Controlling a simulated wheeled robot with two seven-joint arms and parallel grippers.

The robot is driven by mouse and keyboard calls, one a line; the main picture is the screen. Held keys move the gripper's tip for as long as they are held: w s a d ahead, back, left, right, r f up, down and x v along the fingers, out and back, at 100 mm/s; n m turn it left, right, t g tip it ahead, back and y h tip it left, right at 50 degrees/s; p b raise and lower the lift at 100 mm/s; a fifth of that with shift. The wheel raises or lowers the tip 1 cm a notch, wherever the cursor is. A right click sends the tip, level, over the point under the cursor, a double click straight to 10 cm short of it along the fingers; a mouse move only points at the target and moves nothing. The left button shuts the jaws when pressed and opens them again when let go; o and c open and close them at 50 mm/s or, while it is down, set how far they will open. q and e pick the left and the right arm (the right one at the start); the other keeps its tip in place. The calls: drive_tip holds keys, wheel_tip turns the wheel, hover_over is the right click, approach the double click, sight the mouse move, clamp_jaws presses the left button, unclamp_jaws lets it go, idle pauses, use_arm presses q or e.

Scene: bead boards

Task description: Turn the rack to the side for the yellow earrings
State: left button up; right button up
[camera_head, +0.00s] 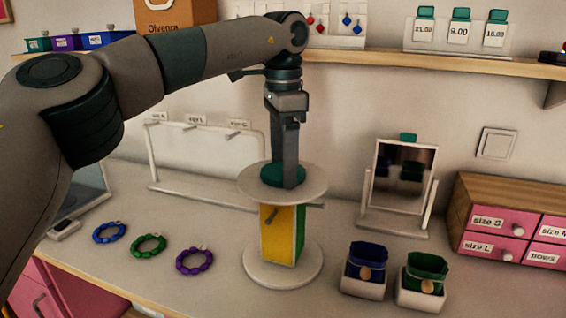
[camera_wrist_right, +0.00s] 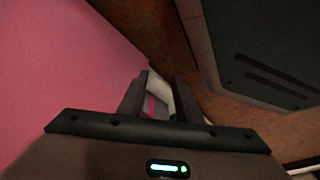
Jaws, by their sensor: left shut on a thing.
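The rack is a rotary stand on the counter, with a round white top plate (camera_head: 308,184), a round base (camera_head: 302,268) and a green knob (camera_head: 270,176) on top. Its yellow side (camera_head: 278,235) faces mostly forward, and its green side (camera_head: 300,228) faces right. Short pegs stick out of it. My left gripper (camera_head: 286,178) points straight down and is shut on the green knob. I cannot make out yellow earrings. My right gripper (camera_wrist_right: 160,95) shows only in the right wrist view, its two fingers apart with a gap between them, beside a pink surface.
Blue, green and purple bracelets (camera_head: 195,260) lie left of the rack. A mirror (camera_head: 400,175) and two small boxes with blue (camera_head: 367,262) and green (camera_head: 426,272) pouches stand to the right. A white bar stand (camera_head: 160,187) is behind. Red and blue earrings (camera_head: 346,20) hang above.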

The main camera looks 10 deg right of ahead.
use_arm(q)
drive_tip(key=shift+r, duration=0.1)
drive_tip(key=o, duration=1.5)
drive_tip(key=shift+r, duration=0.65)
drive_tip(key=shift+r+p, duration=2.8)
drive_tip(key=shift+r, duration=5.2)
use_arm(e)
drive_tip(key=w+a+r+t+y, duration=0.1)
drive_tip(key=w+a+r+t, duration=0.3)
drive_tip(key=a, duration=0.1)
drive_tip(key=shift+w+a+y, duration=0.2)
drive_tip(key=shift+w+y, duration=0.05)
drive_tip(key=shift+y, duration=0.05)
use_arm(q)
drive_tip(key=shift+f, duration=0.1)
use_arm(e)
drive_tip(key=shift+s, duration=0.1)
